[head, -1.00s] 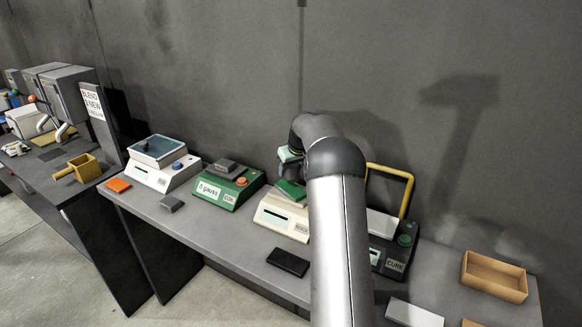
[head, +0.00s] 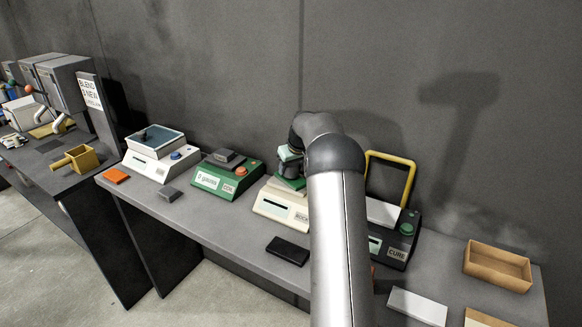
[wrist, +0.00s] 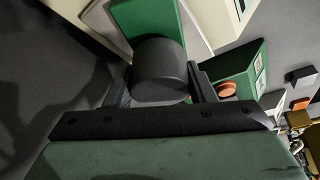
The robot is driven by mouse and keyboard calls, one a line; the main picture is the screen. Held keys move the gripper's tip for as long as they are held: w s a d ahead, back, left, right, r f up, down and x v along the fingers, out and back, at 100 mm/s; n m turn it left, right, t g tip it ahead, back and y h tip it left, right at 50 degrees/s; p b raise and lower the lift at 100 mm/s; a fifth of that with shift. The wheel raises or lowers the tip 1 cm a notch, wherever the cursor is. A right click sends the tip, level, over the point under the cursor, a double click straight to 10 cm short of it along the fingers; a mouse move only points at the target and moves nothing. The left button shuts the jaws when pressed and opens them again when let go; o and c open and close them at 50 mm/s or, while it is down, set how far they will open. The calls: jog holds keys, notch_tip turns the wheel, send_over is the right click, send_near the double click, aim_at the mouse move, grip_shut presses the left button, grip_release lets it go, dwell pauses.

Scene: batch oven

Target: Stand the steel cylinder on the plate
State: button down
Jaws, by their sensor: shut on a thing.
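The steel cylinder (wrist: 160,70) looks dark grey and sits between the two fingers of my gripper (wrist: 160,84) in the wrist view. My gripper is shut on it. The plate (wrist: 145,20) is green and lies just beyond the cylinder. In the head view the plate (head: 291,184) rests on top of a cream machine (head: 282,208), and the cylinder (head: 290,170) shows as a small dark shape over it, under my gripper (head: 289,166). The cylinder looks upright over the plate. I cannot tell whether it touches. My arm hides part of the machine's right side.
A green scale (head: 226,176) and a white machine with a blue tray (head: 156,157) stand to the left. A black machine with a yellow handle (head: 391,178) stands to the right. A black block (head: 288,250) lies in front. A wooden box (head: 497,266) sits far right.

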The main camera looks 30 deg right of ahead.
jog(key=shift+f+b, duration=0.4)
dwell(0.3)
jog(key=c, duration=0.6)
grip_release()
jog(key=shift+o, duration=0.2)
jog(key=shift+f, duration=0.2)
jog(key=b+v, duration=0.3)
jog(key=v, duration=1.4)
jog(key=shift+r, duration=0.35)
